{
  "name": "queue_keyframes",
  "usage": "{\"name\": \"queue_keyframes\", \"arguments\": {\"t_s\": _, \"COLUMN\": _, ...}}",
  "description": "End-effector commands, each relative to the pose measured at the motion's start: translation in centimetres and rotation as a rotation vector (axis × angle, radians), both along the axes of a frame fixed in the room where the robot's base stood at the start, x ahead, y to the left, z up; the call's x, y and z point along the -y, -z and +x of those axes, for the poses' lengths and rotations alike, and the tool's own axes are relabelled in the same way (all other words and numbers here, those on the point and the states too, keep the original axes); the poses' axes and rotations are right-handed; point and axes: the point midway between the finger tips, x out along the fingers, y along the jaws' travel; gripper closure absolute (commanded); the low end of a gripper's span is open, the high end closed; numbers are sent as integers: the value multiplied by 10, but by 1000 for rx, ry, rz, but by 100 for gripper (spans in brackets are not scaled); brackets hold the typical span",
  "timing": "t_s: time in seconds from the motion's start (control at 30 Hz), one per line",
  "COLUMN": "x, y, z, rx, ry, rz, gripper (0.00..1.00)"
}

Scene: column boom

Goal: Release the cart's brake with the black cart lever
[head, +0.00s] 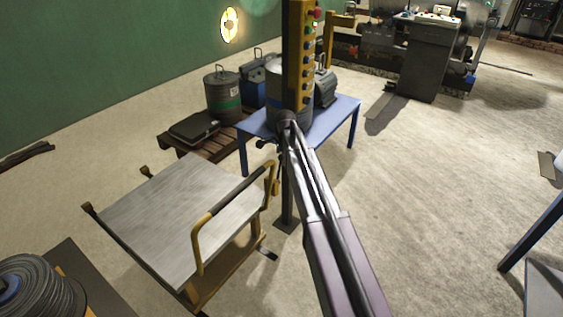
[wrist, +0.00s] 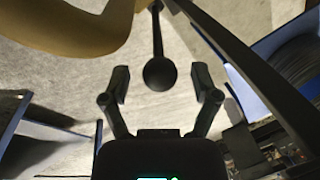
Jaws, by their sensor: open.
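The black cart lever (wrist: 160,74) shows in the wrist view as a thin dark rod ending in a round black knob. My gripper (wrist: 162,84) is open, with one finger on each side of the knob and a visible gap to both. I cannot tell whether the knob is at the depth of the fingertips. In the head view the cart (head: 175,215) has a flat grey top and a yellow tube handle (head: 225,208). My gripper (head: 265,145) shows small and dark beyond the handle; I cannot make out the lever there.
A yellow button panel (head: 301,60) on a dark post stands right by my arm. Behind is a blue table (head: 338,118) with metal containers. A pallet (head: 215,147) bears a black case and a drum. A cable coil (head: 40,285) lies at lower left. Floor at right is mostly clear.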

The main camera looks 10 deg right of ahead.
Motion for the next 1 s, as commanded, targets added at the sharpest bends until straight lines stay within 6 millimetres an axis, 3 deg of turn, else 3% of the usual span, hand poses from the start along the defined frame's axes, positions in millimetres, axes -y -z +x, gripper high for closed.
{"name": "queue_keyframes", "arguments": {"t_s": 0.5, "x": 0, "y": 6, "z": 1, "rx": 0, "ry": 0, "rz": 0, "gripper": 22}}
{"name": "queue_keyframes", "arguments": {"t_s": 0.53, "x": 0, "y": 6, "z": 1, "rx": 0, "ry": 0, "rz": 0, "gripper": 25}}
{"name": "queue_keyframes", "arguments": {"t_s": 0.7, "x": 0, "y": 6, "z": 1, "rx": 0, "ry": 0, "rz": 0, "gripper": 75}}
{"name": "queue_keyframes", "arguments": {"t_s": 0.8, "x": 0, "y": 6, "z": 1, "rx": 0, "ry": 0, "rz": 0, "gripper": 100}}
{"name": "queue_keyframes", "arguments": {"t_s": 1.0, "x": -1, "y": 6, "z": 1, "rx": 1, "ry": -1, "rz": 1, "gripper": 100}}
